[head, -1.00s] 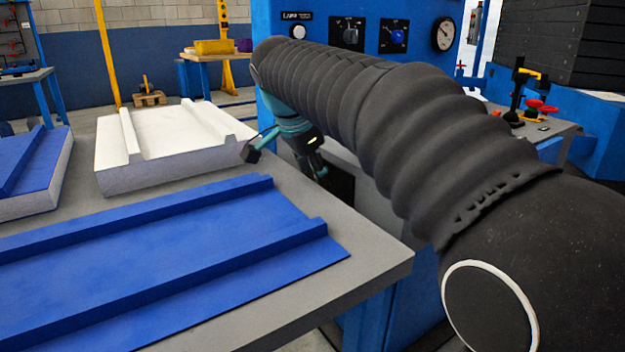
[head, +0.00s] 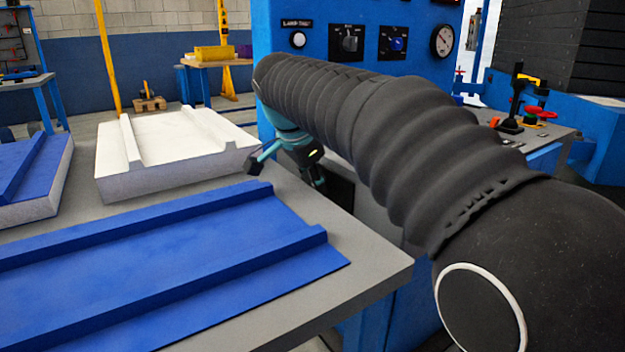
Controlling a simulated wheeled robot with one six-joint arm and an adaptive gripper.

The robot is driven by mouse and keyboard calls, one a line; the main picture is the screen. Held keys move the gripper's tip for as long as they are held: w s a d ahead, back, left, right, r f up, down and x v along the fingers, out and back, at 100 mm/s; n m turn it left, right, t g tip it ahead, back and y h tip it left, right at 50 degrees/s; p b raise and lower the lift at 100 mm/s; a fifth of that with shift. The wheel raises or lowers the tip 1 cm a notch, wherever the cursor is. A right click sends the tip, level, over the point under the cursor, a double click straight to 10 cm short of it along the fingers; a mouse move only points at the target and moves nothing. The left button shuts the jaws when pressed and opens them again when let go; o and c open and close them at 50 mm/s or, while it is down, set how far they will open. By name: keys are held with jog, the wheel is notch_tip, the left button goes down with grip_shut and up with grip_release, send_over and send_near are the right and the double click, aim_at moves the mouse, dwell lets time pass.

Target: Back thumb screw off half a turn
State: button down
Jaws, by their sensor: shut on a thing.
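My gripper (head: 316,178) is at the far end of my black-sleeved arm, low in front of the blue machine (head: 288,62). Its teal wrist shows below the sleeve, with dark fingers pointing down and to the right. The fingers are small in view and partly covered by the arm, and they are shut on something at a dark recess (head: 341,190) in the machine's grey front. The thumb screw cannot be made out; it is hidden at the fingertips. A dark part on a thin teal stalk sticks out left of the wrist.
A grey table (head: 376,262) in front carries a blue ribbed sheet (head: 150,262), a white panel (head: 180,140) and another blue-topped panel (head: 30,180). The table's right edge lies close to my arm. Control knobs (head: 347,43) and a gauge (head: 443,40) sit above the arm.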

jog(key=shift+r+p, duration=0.2)
jog(key=shift+p, duration=0.25)
jog(key=shift+w+a+f+n+g+h+p, duration=0.2)
jog(key=shift+g+h+p, duration=0.6)
jog(key=shift+p, duration=1.2)
jog(key=shift+w+f+n+g+h+p, duration=0.1)
jog(key=shift+n+g+h+p, duration=0.3)
jog(key=shift+g+p, duration=1.2)
jog(key=shift+w+a+f+n+g+h+p, duration=0.1)
jog(key=shift+g+h+p, duration=0.55)
jog(key=shift+p, duration=1.75)
jog(key=shift+h, duration=0.25)
jog(key=c, duration=0.9)
grip_release()
jog(key=shift+d, duration=0.1)
jog(key=shift+c, duration=0.2)
jog(key=shift+r, duration=0.15)
